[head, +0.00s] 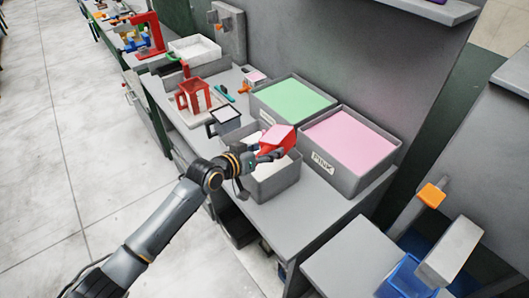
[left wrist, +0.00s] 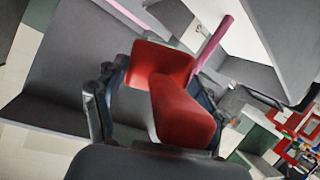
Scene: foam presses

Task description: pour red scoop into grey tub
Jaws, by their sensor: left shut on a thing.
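My left gripper (head: 262,153) is shut on the red scoop (head: 274,144), which it holds above the front grey tub (head: 277,186). The scoop's top shows a pale pink face. This tub has a pale content, partly hidden by the scoop and my gripper. In the left wrist view the red scoop (left wrist: 182,108) sits between the two dark fingers (left wrist: 155,110), its handle toward the camera. A pink strip shows beside the scoop there; I cannot tell what it is. My right gripper is not in view.
Behind stand a grey tub of green material (head: 293,99) and a grey tub labelled PINK (head: 350,150). A red jug (head: 193,96) and a dark-framed container (head: 225,121) stand to the left. A blue bin (head: 405,277) is at the lower right.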

